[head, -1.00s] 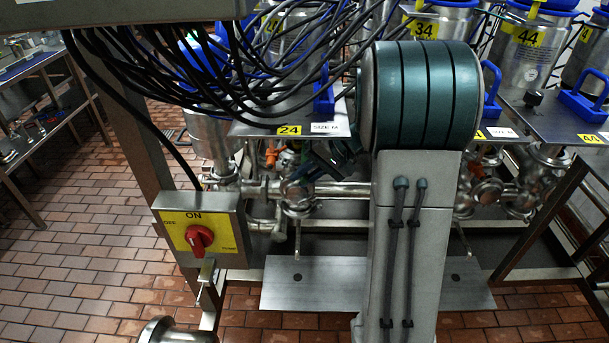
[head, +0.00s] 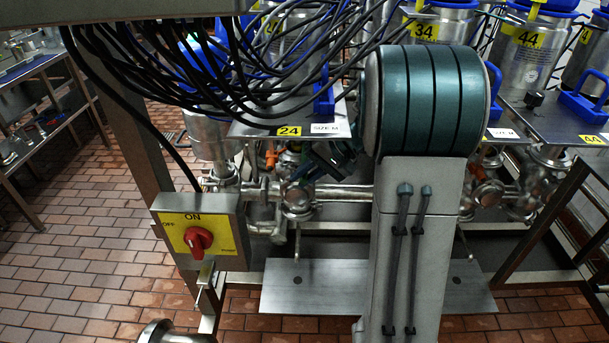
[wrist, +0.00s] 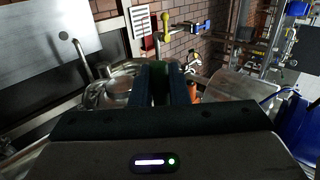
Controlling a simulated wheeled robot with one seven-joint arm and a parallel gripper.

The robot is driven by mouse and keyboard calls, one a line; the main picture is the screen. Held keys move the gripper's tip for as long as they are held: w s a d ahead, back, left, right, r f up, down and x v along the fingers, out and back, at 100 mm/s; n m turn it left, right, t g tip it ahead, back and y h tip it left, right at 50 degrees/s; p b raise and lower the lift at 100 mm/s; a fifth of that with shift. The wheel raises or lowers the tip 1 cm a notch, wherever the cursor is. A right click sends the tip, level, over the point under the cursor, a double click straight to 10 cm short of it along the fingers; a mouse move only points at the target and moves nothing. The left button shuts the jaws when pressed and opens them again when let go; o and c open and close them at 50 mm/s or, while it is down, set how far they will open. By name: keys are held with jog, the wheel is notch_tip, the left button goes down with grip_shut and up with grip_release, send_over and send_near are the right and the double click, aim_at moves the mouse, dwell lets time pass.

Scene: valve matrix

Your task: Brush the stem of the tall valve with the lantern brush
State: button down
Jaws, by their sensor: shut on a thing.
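My gripper (wrist: 165,72) shows in the wrist view, its two dark blue fingers close together at the centre. A narrow dark green thing, taken as the lantern brush (wrist: 159,92), sits between them; its bristles cannot be made out. A shiny round metal fitting (wrist: 118,88) lies just left of the fingers. In the head view my arm hides most of the gripper. Tall steel valve bodies with blue tops stand behind, such as the one marked 34 (head: 428,48). I cannot tell which is the tall valve, and no stem shows clearly.
Black cables hang across the upper left. A yellow switch box with a red knob (head: 199,240) stands at the left front. Steel pipes (head: 335,193) run below the plate marked 24 (head: 260,130). The tiled floor (head: 80,230) at the left is clear.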

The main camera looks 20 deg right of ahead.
jog(key=shift+s+a+f, duration=0.15)
jog(key=shift+s, duration=0.3)
jog(key=shift+w+d+f+b, duration=0.1)
jog(key=shift+w+d+b, duration=0.1)
jog(key=shift+w, duration=0.2)
jog(key=shift+w+d+f+b, duration=0.1)
jog(key=shift+w+b, duration=0.05)
jog(key=shift+w, duration=0.25)
jog(key=shift+s+a, duration=0.1)
jog(key=shift+s, duration=0.1)
jog(key=shift+s+a+r, duration=0.2)
jog(key=shift+s, duration=0.4)
jog(key=shift+w, duration=0.15)
jog(key=shift+w+d+r, duration=0.2)
jog(key=shift+w+d, duration=0.05)
jog(key=shift+w, duration=0.4)
jog(key=shift+s+d+b, duration=0.1)
jog(key=shift+d+b, duration=0.1)
jog(key=shift+b, duration=0.1)
